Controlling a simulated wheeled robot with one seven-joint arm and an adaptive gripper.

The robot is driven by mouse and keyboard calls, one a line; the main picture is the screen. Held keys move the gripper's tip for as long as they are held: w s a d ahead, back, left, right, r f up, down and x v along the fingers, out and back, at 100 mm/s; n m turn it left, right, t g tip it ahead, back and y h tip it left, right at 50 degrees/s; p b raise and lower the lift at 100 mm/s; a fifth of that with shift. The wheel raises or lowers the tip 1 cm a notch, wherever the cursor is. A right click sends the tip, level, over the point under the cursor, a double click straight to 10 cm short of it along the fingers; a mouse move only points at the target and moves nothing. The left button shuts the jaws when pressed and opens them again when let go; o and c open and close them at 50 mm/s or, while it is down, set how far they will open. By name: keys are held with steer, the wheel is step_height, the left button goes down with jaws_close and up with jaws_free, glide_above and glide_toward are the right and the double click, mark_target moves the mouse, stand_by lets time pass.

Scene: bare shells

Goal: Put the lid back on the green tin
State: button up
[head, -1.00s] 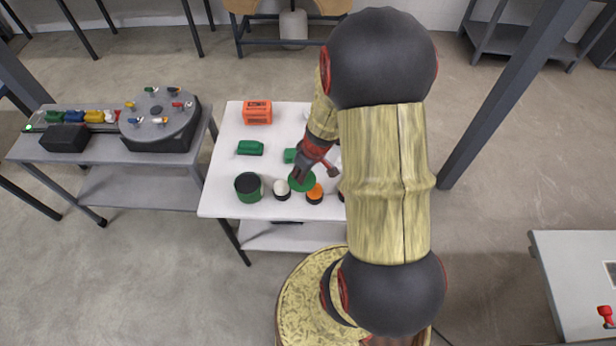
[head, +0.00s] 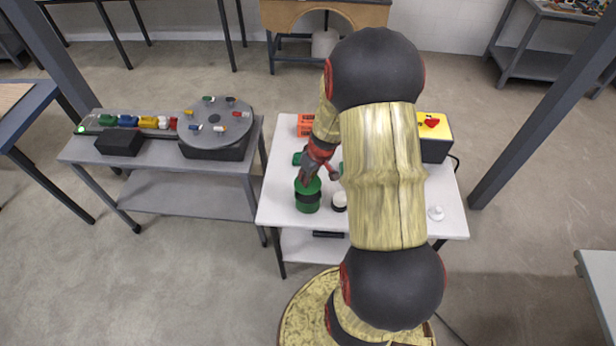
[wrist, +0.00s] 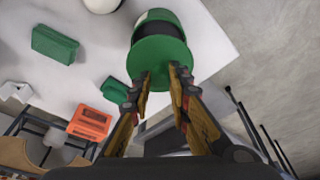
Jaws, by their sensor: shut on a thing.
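The green tin (head: 307,204) with a dark band stands at the front left of the white table. In the wrist view the tin (wrist: 158,24) is partly hidden behind the lid. The flat round green lid (wrist: 160,62) is held by its near edge between the fingertips of my gripper (wrist: 161,76). In the head view my gripper (head: 307,181) is at the top of the tin, with the lid (head: 301,187) over its mouth. I cannot tell whether the lid touches the rim or sits a little above it.
A white-topped jar (head: 339,201) stands close right of the tin. Green blocks (wrist: 54,44) and an orange box (head: 305,125) lie farther back. A yellow-topped box with a red button (head: 434,133) is at the right. A turntable bench (head: 215,122) stands left.

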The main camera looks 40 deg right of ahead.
step_height(320, 180, down, 3)
steer(key=shift+f+b, duration=0.15)
steer(key=shift+b, duration=0.7)
step_height(320, 180, down, 2)
steer(key=shift+f+b, duration=0.1)
steer(key=shift+b, duration=1.1)
steer(key=shift+f+b, duration=0.1)
steer(key=shift+b, duration=1.15)
stand_by(0.8)
stand_by(0.4)
steer(key=o, duration=1)
steer(key=shift+o, duration=1.4)
steer(key=shift+o, duration=1.2)
